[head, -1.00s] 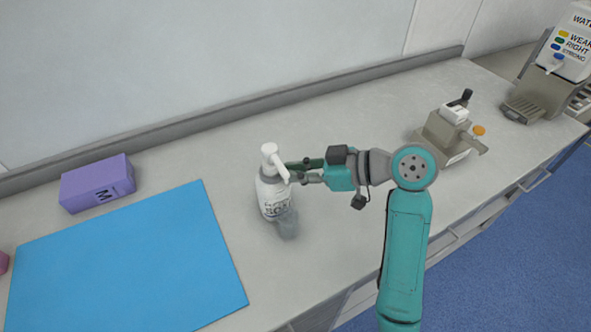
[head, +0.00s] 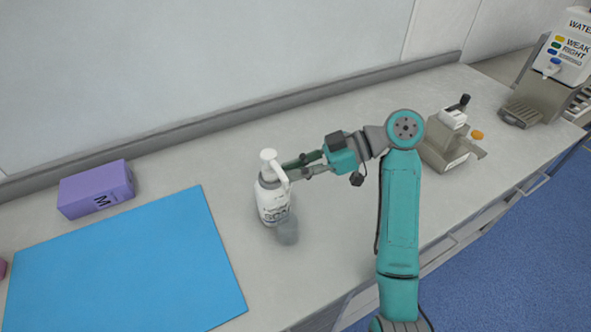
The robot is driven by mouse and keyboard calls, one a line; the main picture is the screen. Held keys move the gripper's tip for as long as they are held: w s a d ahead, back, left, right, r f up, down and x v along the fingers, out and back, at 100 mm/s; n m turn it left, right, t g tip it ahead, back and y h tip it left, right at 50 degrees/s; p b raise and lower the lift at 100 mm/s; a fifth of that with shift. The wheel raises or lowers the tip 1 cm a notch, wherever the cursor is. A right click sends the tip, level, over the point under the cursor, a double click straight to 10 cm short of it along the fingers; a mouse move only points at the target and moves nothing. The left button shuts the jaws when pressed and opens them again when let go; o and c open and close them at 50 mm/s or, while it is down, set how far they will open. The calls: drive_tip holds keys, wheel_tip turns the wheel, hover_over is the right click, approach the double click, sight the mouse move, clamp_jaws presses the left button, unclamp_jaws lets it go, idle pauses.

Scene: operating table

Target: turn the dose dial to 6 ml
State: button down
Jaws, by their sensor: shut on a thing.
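A white soap pump bottle (head: 272,205) with dark print stands upright on the counter, left of my arm. Its white pump head (head: 269,158) has a spout pointing toward the lower right. A grey collar, seemingly the dose dial (head: 265,181), sits at the bottle's neck; its marks are too small to read. My gripper (head: 288,171) reaches in from the right, with its fingers around the neck just below the pump head. It is shut on the collar, and the contact is partly hidden by the spout.
A small grey translucent cup (head: 288,230) stands close in front of the bottle. A blue mat (head: 120,265) and a purple box (head: 96,190) lie to the left. A beige device (head: 447,150) and a water dispenser (head: 545,90) stand to the right. The counter behind is clear.

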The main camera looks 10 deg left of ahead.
drive_tip(key=c, duration=1.2)
unclamp_jaws()
drive_tip(key=shift+o, duration=0.2)
wheel_tip(320, 180, up, 10)
